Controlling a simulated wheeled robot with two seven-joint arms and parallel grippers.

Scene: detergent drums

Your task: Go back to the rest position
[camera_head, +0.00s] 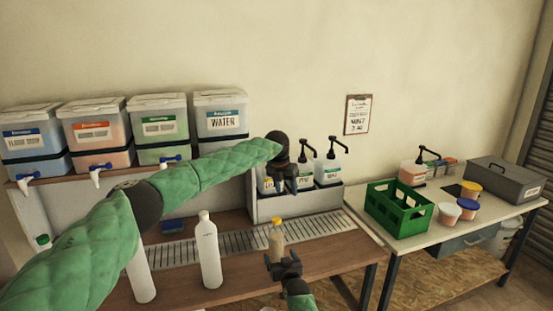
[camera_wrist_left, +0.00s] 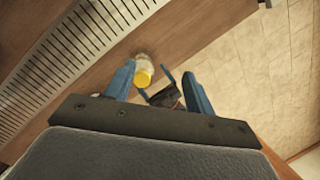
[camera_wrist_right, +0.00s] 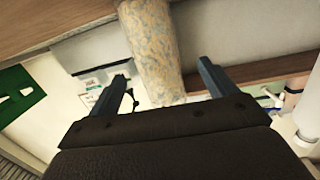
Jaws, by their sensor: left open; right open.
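My left gripper (camera_head: 284,186) is open and points down, above a small bottle with a yellow cap (camera_head: 277,240) at the front of the wooden bench (camera_head: 255,287). The left wrist view shows this yellow cap (camera_wrist_left: 142,78) from above, between the open fingers but below them. My right gripper (camera_head: 284,264) is open, low at the bench's front edge, just in front of the bottle. In the right wrist view, the bottle's speckled body (camera_wrist_right: 150,45) stands ahead, between the lines of the open fingers. I cannot tell whether it touches them.
Two white bottles stand on the bench, one (camera_head: 208,250) in the clear and one (camera_head: 140,275) partly behind my left arm. Pump bottles (camera_head: 329,170) stand in a grey rack behind. On the right table are a green crate (camera_head: 398,222), tubs and a grey box (camera_head: 505,180).

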